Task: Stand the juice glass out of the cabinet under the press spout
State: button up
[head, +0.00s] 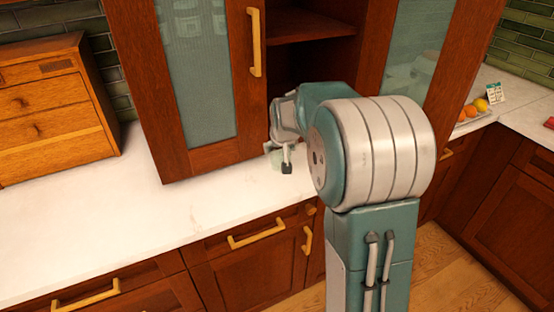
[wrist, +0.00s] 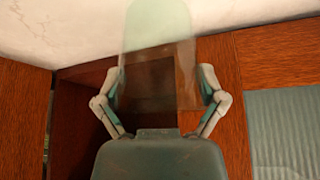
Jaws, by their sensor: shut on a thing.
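The juice glass (wrist: 158,35) is clear and faintly green. In the wrist view it stands out between the two fingers of my gripper (wrist: 161,82), which are shut on its sides. In the head view my gripper (head: 281,158) is in front of the cabinet (head: 312,24), low by the lower edge of its left door. A pale bit of the glass (head: 276,160) shows there; my arm and gripper hide most of it. The cabinet stands open, with a bare wooden shelf in sight. I do not see the press or its spout.
The left cabinet door (head: 200,75) has a frosted pane and hangs close to my gripper. A white counter (head: 150,215) runs below, mostly clear. A wooden drawer box (head: 50,110) stands at left. A fruit plate (head: 472,118) is at far right.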

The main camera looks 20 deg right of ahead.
aim_at(276, 159)
jog(key=shift+w+a+f, duration=0.15)
jog(key=shift+w+f, duration=0.4)
jog(key=shift+f, duration=0.05)
jog(key=f, duration=0.3)
jog(key=shift+w+a+f, duration=0.1)
jog(key=shift+w+a, duration=0.1)
jog(key=shift+w, duration=0.1)
jog(key=shift+d+f, duration=0.1)
jog(key=shift+f, duration=0.25)
jog(key=o, duration=1)
jog(key=shift+f, duration=0.1)
jog(key=shift+c, duration=0.2)
